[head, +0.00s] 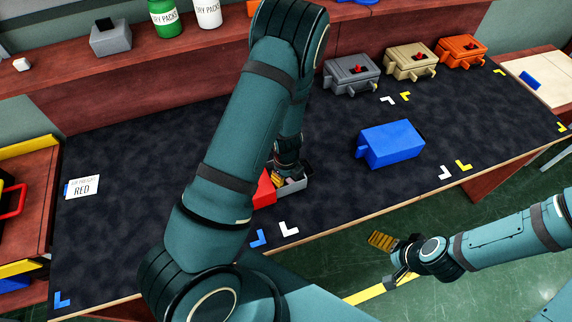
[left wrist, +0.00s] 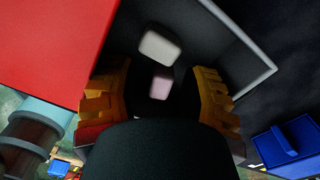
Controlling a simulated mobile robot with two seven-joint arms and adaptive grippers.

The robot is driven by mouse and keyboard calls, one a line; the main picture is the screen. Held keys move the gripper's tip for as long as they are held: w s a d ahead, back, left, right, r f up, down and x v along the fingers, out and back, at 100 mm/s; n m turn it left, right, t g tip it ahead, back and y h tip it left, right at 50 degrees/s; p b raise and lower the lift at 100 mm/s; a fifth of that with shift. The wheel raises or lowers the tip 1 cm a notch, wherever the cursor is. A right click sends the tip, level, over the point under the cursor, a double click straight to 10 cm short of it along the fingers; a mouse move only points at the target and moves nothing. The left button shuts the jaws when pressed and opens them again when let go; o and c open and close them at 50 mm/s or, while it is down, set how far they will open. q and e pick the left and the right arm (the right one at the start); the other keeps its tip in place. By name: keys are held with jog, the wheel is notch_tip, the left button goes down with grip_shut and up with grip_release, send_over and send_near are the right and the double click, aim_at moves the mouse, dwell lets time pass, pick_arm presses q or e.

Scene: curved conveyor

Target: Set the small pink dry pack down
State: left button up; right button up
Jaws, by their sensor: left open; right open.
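The small pink dry pack (left wrist: 161,85) lies in a dark grey open container, whose pale rim (left wrist: 252,82) shows at the right in the left wrist view. A small whitish pack (left wrist: 160,47) lies just beyond it. My left gripper (left wrist: 157,98) is open, with its orange fingers on either side of the pink pack and apart from it. In the head view my left gripper (head: 281,179) reaches down into the grey container (head: 294,187), and my arm hides much of it. My right gripper (head: 392,259) is open and empty, off the table's front edge.
A red block-like part (head: 264,190) adjoins the container. A blue case (head: 391,143) stands to the right. Grey (head: 351,75), tan (head: 409,62) and orange (head: 461,51) cases line the back. A RED sign (head: 82,187) lies left; the dark mat around it is clear.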

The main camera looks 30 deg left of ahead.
pick_arm(q)
notch_tip(320, 180, up, 11)
jog(key=p, duration=0.2)
jog(key=s+d+f+n+t+h, duration=0.1)
jog(key=s+d+f+n+h, duration=0.1)
jog(key=s+d+n, duration=0.2)
jog(key=s+d+f+n+t+h, duration=0.1)
jog(key=s+d+f+n, duration=0.2)
jog(key=d+n, duration=0.7)
jog(key=s+n, duration=0.1)
jog(key=n, duration=0.7)
jog(key=shift+d+n+h, duration=0.3)
jog(key=shift+d+h, duration=0.05)
jog(key=shift+h, duration=0.05)
jog(key=shift+f, duration=0.2)
